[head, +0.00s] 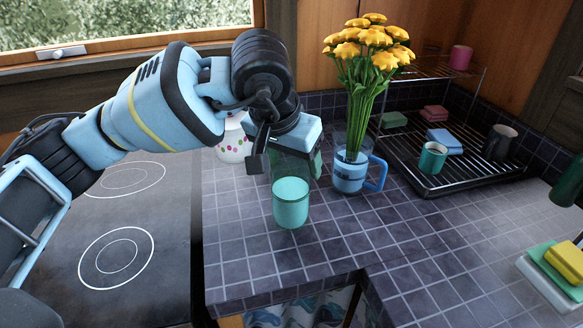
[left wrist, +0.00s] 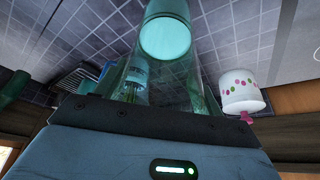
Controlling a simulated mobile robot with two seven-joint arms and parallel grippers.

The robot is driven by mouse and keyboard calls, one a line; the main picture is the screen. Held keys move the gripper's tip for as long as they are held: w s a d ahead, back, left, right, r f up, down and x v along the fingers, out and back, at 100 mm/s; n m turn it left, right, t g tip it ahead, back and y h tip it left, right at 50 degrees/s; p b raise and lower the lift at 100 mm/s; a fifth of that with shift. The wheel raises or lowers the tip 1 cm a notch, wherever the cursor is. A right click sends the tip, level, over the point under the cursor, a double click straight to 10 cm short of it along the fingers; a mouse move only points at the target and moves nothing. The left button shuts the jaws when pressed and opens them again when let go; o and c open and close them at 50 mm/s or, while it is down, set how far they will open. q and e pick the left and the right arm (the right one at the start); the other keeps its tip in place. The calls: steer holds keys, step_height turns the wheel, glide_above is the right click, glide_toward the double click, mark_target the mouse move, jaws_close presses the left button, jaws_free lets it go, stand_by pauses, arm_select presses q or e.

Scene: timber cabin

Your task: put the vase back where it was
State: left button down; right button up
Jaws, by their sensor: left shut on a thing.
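The vase looks like a clear glass cylinder with a teal lower part (head: 291,205), in the middle of the head view over the tiled counter. My left gripper (head: 270,152) is shut on its upper part, reaching in from the left. In the left wrist view the vase's teal end (left wrist: 166,40) points away from the gripper, and its clear wall runs back to the jaws. The vase looks nearly upright; I cannot tell whether its base touches the tiles. The arm hides part of its top. My right gripper is not in view.
A blue-handled mug (head: 349,181) with yellow flowers (head: 372,45) stands right of the vase. A white dotted pot (head: 233,145) is behind left, partly hidden. A dish rack (head: 455,180) stands at right, a hob (head: 115,215) at left. The counter front is clear.

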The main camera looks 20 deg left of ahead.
arm_select(q)
steer(key=shift+w+a, duration=0.1)
steer(key=shift+w, duration=0.4)
steer(key=f, duration=0.3)
steer(key=shift+w+a+f+p, duration=0.15)
steer(key=shift+w+f+p, duration=0.1)
steer(key=shift+w+p, duration=0.05)
steer(key=shift+f, duration=0.15)
steer(key=shift+c, duration=1.1)
jaws_free()
steer(key=shift+f, duration=0.1)
